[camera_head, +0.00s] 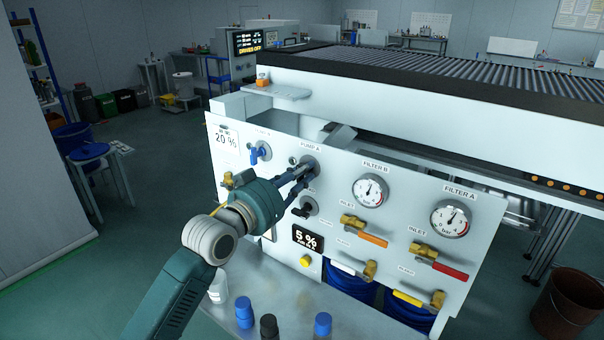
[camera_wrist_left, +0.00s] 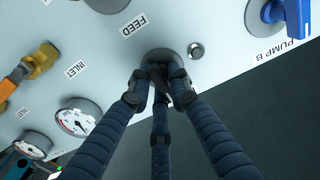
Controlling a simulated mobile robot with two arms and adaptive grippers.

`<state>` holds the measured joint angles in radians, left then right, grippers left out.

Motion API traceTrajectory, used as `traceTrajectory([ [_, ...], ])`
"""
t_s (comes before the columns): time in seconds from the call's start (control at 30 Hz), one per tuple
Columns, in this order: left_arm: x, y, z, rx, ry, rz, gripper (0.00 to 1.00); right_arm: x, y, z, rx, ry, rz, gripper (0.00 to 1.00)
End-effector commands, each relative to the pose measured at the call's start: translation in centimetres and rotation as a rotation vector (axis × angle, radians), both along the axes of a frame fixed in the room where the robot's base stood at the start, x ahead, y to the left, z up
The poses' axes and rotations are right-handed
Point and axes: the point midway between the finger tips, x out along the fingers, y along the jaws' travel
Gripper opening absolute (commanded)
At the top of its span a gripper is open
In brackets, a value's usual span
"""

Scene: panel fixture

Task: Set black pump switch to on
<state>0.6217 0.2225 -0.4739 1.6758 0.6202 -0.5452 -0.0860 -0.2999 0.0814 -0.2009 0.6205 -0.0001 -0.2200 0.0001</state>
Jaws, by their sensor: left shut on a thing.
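The black pump switch (camera_wrist_left: 160,72) sits on a round grey base under the PUMP A label on the white panel (camera_head: 335,225). In the head view the switch base (camera_head: 313,163) shows just beyond my fingertips. My left gripper (camera_head: 303,175) reaches in from the left and is shut on the switch. In the left wrist view its three dark blue fingers (camera_wrist_left: 158,84) close around the black handle and hide part of it. I cannot tell which setting the handle points to. My right gripper is not in view.
A blue PUMP B switch (camera_head: 261,152) is to the left, and a black FEED switch (camera_head: 303,208) is just below. Gauges (camera_head: 370,190) and brass valves (camera_head: 362,228) fill the panel's right side. Bottles (camera_head: 245,312) stand on a shelf below.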

Motion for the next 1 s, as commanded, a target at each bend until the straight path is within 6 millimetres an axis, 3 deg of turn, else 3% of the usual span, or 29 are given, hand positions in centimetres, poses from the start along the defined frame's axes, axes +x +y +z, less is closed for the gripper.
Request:
traceTrajectory([
  [0.47,-0.04,-0.08,-0.19,0.128,-0.091,-0.002,0.00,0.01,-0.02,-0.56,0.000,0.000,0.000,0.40],
  [1.0,-0.01,-0.02,-0.33,0.531,-0.383,-0.003,0.00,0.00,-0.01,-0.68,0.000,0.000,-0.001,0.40],
])
